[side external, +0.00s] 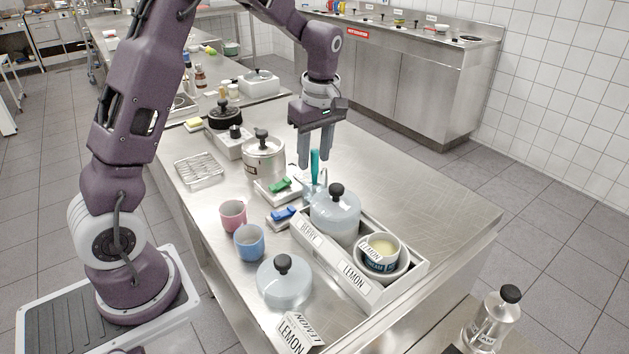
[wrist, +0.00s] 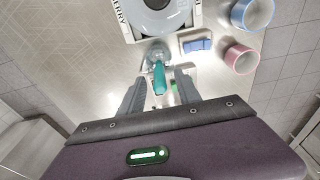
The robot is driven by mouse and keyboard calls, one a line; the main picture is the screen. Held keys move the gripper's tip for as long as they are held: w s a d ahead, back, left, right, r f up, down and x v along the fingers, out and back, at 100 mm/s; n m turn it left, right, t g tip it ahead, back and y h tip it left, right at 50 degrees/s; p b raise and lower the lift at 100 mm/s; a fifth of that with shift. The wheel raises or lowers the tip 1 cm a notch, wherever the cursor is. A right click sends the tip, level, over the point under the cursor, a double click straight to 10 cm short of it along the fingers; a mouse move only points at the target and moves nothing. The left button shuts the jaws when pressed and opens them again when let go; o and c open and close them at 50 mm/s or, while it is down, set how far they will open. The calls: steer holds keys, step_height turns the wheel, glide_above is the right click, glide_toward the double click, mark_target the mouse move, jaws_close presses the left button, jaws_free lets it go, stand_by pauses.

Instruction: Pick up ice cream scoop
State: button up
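The ice cream scoop has a teal handle (side external: 315,160) that stands up out of a clear container (side external: 309,190) on the steel table. The scoop's lower end is hard to make out through the clear wall. In the wrist view the teal handle (wrist: 159,79) points up toward me, with the clear container (wrist: 156,50) around its base. My gripper (side external: 316,163) is open and points down above the container. Its fingers appear on either side of the handle's upper part, with gaps showing in the wrist view (wrist: 158,85). It grips nothing.
A white box labelled BERRY and LEMON (side external: 330,262) holds a lidded pot (side external: 335,212) and a small tub, close in front of the container. The table's right side is clear.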

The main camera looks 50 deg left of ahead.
step_height(320, 180, down, 3)
steer(key=shift+a+r, duration=0.15)
steer(key=shift+r, duration=0.05)
jaws_close()
steer(key=shift+r, duration=0.1)
step_height(320, 180, up, 10)
steer(key=shift+f, duration=0.1)
